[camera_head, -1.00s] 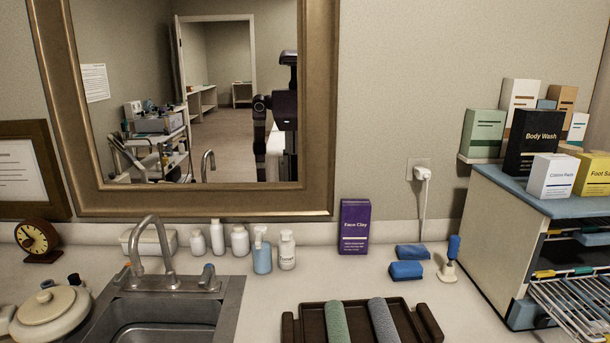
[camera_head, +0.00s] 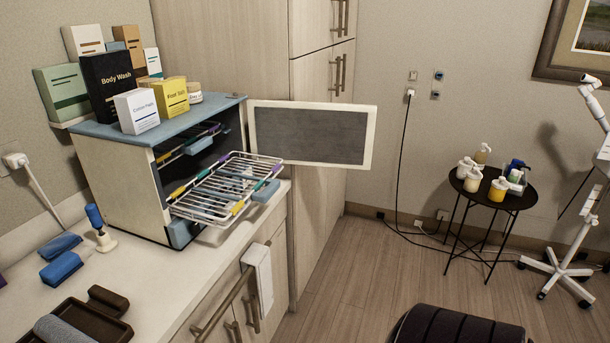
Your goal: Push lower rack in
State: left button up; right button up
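The lower rack (camera_head: 222,187) is a white wire shelf with coloured clips. It is slid out well past the front of the blue-topped cabinet (camera_head: 115,187), over the counter edge. An upper rack (camera_head: 187,143) sits inside the cabinet. The cabinet's framed door (camera_head: 310,134) with a grey panel stands open to the right. Some small items seem to lie on or under the lower rack, but I cannot make them out. Neither of my grippers is in view.
Boxes such as Body Wash (camera_head: 117,85) and Foot Salt (camera_head: 172,98) stand on the cabinet. A white towel (camera_head: 258,278) hangs below the counter. A dark tray (camera_head: 85,322) lies front left. A black round table (camera_head: 497,197) stands right. Floor between is open.

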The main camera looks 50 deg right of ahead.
aim_at(264, 194)
jog(key=z, duration=1.45)
